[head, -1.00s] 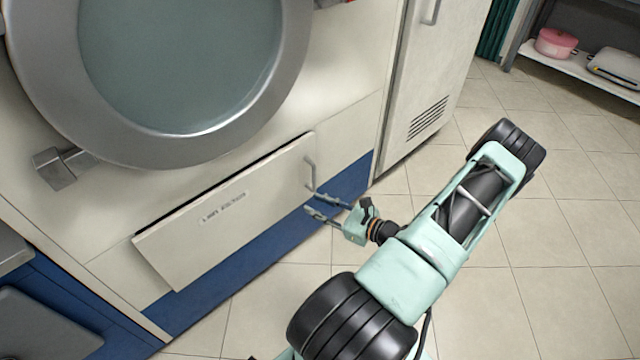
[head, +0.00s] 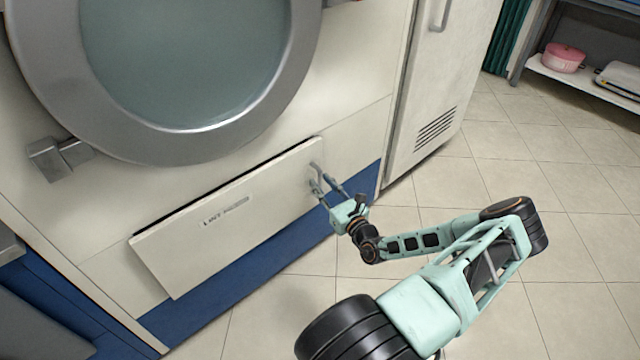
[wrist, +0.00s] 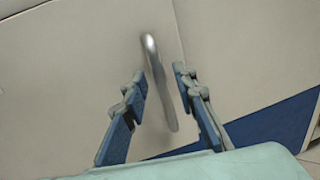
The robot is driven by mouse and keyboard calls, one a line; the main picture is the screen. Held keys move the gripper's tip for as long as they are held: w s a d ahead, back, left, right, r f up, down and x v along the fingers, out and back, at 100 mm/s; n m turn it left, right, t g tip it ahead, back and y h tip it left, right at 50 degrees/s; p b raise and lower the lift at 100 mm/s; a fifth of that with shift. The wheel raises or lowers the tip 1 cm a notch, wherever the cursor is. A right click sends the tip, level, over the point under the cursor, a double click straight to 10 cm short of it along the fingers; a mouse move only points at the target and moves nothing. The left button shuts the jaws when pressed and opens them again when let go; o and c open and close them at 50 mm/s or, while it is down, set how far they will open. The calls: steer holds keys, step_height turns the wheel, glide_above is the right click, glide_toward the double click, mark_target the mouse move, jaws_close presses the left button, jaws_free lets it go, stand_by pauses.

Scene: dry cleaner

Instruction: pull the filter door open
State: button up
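The filter door (head: 215,225) is a cream flap with a small label, low on the machine below the round glass door. A thin dark gap shows along its top edge, and the panel looks slightly tilted out. Its metal bar handle (wrist: 160,82) is at the door's right end. My gripper (head: 327,184) is at the handle; in the wrist view its fingers (wrist: 160,87) are open, one on each side of the bar. I see space between the bar and each finger. In the head view the fingers partly hide the handle.
The round door (head: 185,75) with its grey rim is above the flap. A tall cream cabinet (head: 440,85) stands to the right. A shelf (head: 590,84) with a pink pot (head: 563,58) is at the far right. The tiled floor (head: 560,270) is clear.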

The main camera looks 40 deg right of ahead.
steer(key=shift+w+d, duration=0.1)
steer(key=shift+w, duration=0.7)
steer(key=shift+c, duration=0.6)
jaws_close()
